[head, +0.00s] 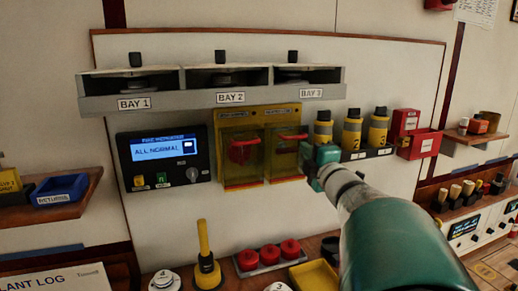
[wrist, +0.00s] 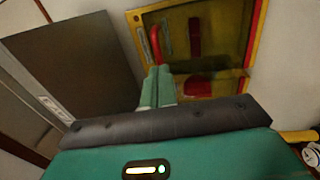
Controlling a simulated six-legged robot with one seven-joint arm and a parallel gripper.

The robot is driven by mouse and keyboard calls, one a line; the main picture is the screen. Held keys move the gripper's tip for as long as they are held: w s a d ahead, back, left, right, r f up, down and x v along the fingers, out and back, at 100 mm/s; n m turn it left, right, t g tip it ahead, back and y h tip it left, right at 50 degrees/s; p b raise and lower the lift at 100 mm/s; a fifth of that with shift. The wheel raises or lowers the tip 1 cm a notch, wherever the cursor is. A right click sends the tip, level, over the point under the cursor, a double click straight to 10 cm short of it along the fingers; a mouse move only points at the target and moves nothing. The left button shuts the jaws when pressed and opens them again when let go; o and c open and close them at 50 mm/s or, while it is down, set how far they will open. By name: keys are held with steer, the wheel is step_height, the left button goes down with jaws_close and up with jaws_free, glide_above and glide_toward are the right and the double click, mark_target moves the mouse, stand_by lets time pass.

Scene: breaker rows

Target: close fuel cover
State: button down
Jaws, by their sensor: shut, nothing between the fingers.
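A yellow-framed box (head: 258,111) with two see-through amber covers hangs on the wall panel in the head view. The left cover (head: 240,172) has a red handle shape behind or on it; the right cover (head: 284,165) has a red bar near its top. The labels above them are too small to read, so I cannot tell which is the fuel cover. My gripper (head: 322,160) is at the right edge of the right cover. In the wrist view its fingers (wrist: 158,86) are together and empty, in front of a yellow-edged cover (wrist: 215,12). Contact cannot be told.
The bay shelf (head: 214,98) juts out above the box. The display unit (head: 164,158) is on the left, yellow-black canisters (head: 352,132) and red boxes (head: 418,143) on the right. Red knobs (head: 270,256) and a yellow-handled tool (head: 205,262) stand below.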

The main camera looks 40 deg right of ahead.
steer(key=v, duration=1)
steer(key=shift+f, duration=0.2)
steer(key=shift+a, duration=0.2)
